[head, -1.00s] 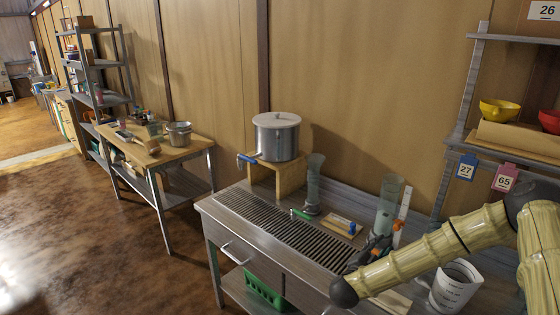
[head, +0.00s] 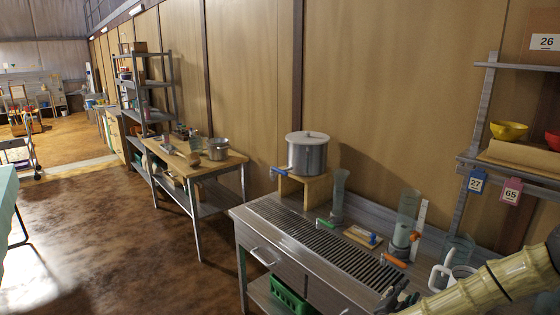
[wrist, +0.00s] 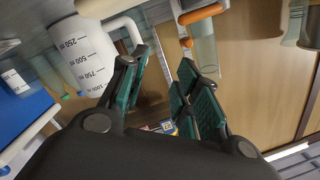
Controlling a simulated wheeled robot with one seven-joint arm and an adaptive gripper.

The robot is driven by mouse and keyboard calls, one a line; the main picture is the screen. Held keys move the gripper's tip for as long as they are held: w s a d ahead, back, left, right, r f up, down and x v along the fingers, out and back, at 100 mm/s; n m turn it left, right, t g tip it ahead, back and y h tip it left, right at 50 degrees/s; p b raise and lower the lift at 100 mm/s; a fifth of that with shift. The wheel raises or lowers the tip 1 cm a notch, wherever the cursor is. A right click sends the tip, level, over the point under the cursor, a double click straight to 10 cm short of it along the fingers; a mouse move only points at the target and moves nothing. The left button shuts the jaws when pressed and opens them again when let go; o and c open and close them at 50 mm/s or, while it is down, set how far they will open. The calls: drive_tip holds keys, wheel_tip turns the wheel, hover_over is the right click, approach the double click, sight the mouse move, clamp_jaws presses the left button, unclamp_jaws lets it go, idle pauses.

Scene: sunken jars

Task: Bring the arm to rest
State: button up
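My gripper (wrist: 165,80) is open in the wrist view, with its two dark, green-padded fingers apart and nothing seen between them. In the head view its dark fingers (head: 394,299) show at the bottom edge, above the front of the steel counter (head: 250,221). My tan, ribbed arm enters from the lower right. A white measuring jug (head: 440,278) stands behind the arm, partly hidden; its graduated side (wrist: 82,56) is beyond the left finger in the wrist view.
Two clear cylinders, one left (head: 338,195) and one right (head: 408,213), stand on the counter. A lidded pot (head: 307,156) sits on a wooden stand. A shelf with a yellow bowl (head: 508,131) is at the right. The floor (head: 110,240) at left is open.

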drive_tip(key=a+f, duration=0.1)
drive_tip(key=a+f+n+y, duration=0.1)
drive_tip(key=a+y, duration=0.1)
drive_tip(key=a, duration=0.1)
drive_tip(key=shift+f+n+t, duration=0.3)
drive_tip(key=shift+f+n, duration=0.1)
drive_tip(key=s+a+f+n+g+y, duration=0.4)
drive_tip(key=s+a+f+n+y, duration=0.5)
drive_tip(key=s+a+f, duration=0.7)
drive_tip(key=s+d+f+n+g, duration=0.2)
drive_tip(key=s+g, duration=0.2)
drive_tip(key=s, duration=1)
drive_tip(key=s+d+f+n+g, duration=0.2)
drive_tip(key=s+g, duration=0.3)
drive_tip(key=s, duration=0.9)
drive_tip(key=shift+s+n+y, duration=0.25)
drive_tip(key=shift+n+y, duration=0.05)
drive_tip(key=shift+y, duration=0.1)
